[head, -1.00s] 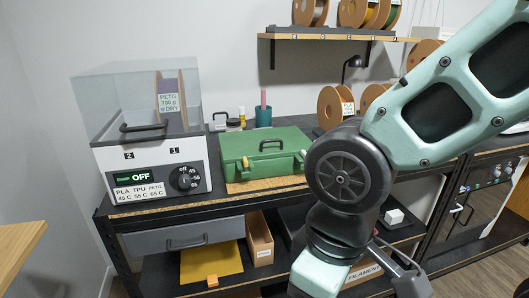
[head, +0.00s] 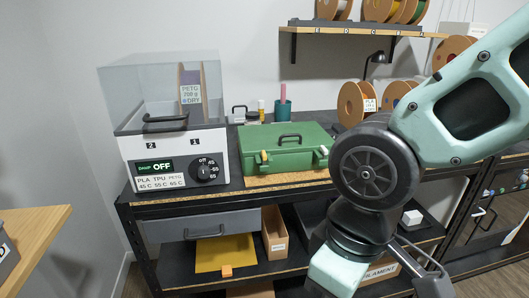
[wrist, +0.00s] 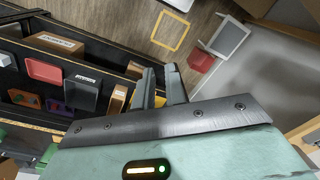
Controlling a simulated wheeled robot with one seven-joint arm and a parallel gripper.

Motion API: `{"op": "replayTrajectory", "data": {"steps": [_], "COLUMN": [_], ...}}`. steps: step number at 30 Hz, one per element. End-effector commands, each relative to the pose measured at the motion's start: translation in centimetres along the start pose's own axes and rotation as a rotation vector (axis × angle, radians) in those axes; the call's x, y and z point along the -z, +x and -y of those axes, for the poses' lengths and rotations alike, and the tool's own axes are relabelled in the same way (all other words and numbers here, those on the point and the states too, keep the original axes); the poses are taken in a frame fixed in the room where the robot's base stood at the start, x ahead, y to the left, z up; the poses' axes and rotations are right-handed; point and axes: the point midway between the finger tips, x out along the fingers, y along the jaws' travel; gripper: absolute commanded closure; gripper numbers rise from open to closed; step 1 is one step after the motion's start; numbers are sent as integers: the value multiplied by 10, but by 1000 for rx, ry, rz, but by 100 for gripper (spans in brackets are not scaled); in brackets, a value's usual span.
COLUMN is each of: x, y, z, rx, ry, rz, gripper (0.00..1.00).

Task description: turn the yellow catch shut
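A green case (head: 290,158) with a dark handle stands on the bench beside the dryer. A small yellow catch (head: 265,157) is on its front, left of the handle. A second, paler catch (head: 324,151) is on the right, close to my arm's outline. The yellow catch is too small to read its exact angle. My gripper is low in front of the bench, well away from the case, and mostly out of the head view. In the wrist view my gripper (wrist: 163,88) points down toward the floor, its two fingers apart with nothing between them.
A filament dryer (head: 175,160) with a clear hood and a dial stands left of the case. A drawer (head: 205,225) and shelves with boxes are below. A wooden table edge (head: 35,235) is at the left. Spools stand behind my arm.

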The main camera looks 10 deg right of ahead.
Motion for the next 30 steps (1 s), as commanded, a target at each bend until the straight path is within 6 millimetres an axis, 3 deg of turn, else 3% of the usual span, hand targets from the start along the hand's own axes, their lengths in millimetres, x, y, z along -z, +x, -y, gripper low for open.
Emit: {"op": "replayTrajectory", "data": {"steps": [4,8,12,18,24,30], "x": [27,90,171,263,312,325], "y": [-25,-72,-122,-169,-190,-191], "z": [-2,-17,-56,-133,-195,-217], "rx": [21,57,76,43,-21,-51], "ry": [41,144,297,505,641,685], "rz": [-1,0,7,16,19,19], "gripper": [67,67,67,67,67,67]}}
